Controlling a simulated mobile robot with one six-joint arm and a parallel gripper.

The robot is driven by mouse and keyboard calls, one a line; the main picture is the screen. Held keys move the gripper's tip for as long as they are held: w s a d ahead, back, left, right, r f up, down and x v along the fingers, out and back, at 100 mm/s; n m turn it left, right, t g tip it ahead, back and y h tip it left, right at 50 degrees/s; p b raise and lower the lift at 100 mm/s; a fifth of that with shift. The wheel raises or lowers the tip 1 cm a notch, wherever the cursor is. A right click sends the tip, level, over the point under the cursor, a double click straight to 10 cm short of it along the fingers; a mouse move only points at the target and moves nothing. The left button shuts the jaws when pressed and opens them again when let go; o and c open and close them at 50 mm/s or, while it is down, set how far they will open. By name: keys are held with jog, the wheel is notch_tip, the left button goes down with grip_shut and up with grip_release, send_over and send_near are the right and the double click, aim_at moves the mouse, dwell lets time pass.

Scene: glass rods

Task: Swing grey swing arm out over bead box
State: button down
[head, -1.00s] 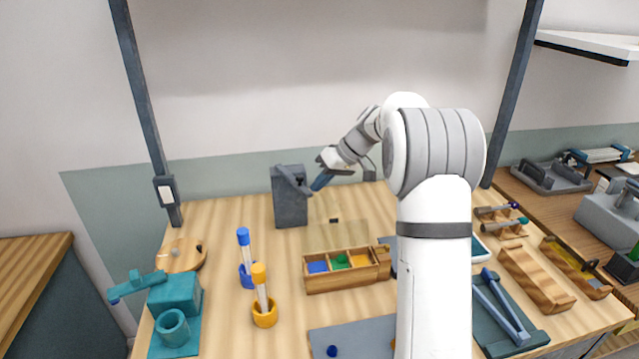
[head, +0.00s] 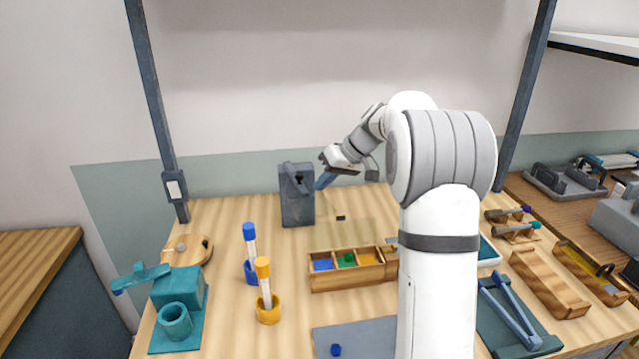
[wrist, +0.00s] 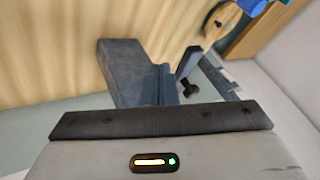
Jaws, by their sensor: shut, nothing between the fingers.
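The grey swing arm (head: 303,182) sits on the upper right part of an upright grey block (head: 296,208) at the back of the table. In the wrist view the block (wrist: 118,62) shows at the upper left, and what looks like the swing arm (wrist: 213,78) slants at the right, near a black knob (wrist: 188,88). My gripper (head: 323,183) is shut and empty at the block's right side; contact is unclear. Its dark fingers also show in the wrist view (wrist: 163,85). The wooden bead box (head: 345,284), with blue, green and orange compartments, stands in front and to the right.
Blue (head: 250,255) and yellow (head: 265,290) stoppered tubes stand in holders left of the box. A teal fixture (head: 178,300) stands at front left. A grey mat (head: 365,340) lies in front. Wooden racks (head: 545,283) are at right. My arm hides part of the table.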

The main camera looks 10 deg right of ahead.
jog(key=d+f+v, duration=0.1)
jog(key=d+v, duration=0.1)
jog(key=v, duration=0.9)
jog(key=s+a+f+m+g+h, duration=0.1)
jog(key=s+a+h, duration=0.1)
jog(key=s+a, duration=0.35)
jog(key=s+a+f+m+h, duration=0.1)
jog(key=s+a, duration=0.2)
jog(key=s, duration=0.5)
jog(key=s+a+f+m+h, duration=0.1)
jog(key=s+f, duration=0.4)
jog(key=s, duration=0.4)
jog(key=s+a+f+h, duration=0.2)
jog(key=s+f, duration=0.3)
jog(key=s, duration=0.5)
jog(key=shift+s+f+m+h, duration=0.15)
jog(key=shift+s+m+h, duration=0.15)
jog(key=shift+m, duration=0.1)
